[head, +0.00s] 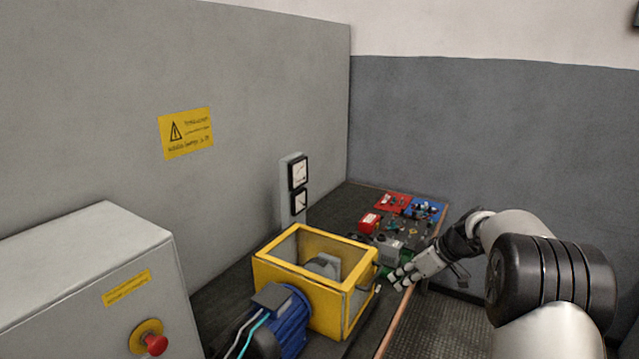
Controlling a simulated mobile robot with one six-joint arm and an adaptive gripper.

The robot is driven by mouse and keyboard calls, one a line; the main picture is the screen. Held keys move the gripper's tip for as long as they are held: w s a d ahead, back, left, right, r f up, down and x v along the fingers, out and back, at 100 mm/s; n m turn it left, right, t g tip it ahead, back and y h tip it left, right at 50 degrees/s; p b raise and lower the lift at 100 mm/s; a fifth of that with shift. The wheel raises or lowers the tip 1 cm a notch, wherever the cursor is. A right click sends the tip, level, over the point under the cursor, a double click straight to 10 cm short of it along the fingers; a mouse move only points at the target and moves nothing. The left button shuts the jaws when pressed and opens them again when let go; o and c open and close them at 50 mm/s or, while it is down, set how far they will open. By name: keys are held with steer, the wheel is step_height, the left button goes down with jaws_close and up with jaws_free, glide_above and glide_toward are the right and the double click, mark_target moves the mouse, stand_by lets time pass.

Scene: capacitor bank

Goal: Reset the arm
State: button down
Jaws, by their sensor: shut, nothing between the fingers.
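My arm reaches in from the lower right of the head view. My gripper (398,279) is at the arm's end, over the right edge of the dark bench, just right of the yellow-framed guard box (345,310). The fingers look shut with nothing between them, though they are small in the picture. A small green item (384,271) shows just behind the fingertips. I cannot tell whether the fingers touch it or the box.
A blue motor (286,318) with cables adjoins the guard box. Red (392,202) and blue (424,209) trays with small parts sit at the bench's far end. A meter post (292,190) stands by the left wall. A grey cabinet (80,280) has a red button (155,345).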

steer(key=s+a+r+m+h, duration=0.1)
steer(key=s+a+r, duration=0.2)
steer(key=s+r, duration=0.3)
steer(key=s+a+r+m+h, duration=0.1)
steer(key=s+a+r+m, duration=0.15)
steer(key=s, duration=0.55)
steer(key=s+a+r+h, duration=0.1)
steer(key=s+a+r, duration=0.3)
steer(key=s+r, duration=0.25)
steer(key=s+f+m+h, duration=0.1)
steer(key=s+f+m, duration=0.1)
steer(key=s, duration=0.9)
steer(key=s+f+m+h, duration=0.1)
steer(key=s+f+m, duration=0.1)
steer(key=s, duration=0.9)
steer(key=shift+a+f+h, duration=0.2)
steer(key=shift+a+h, duration=0.05)
steer(key=shift+h, duration=0.05)
steer(key=shift+m, duration=0.25)
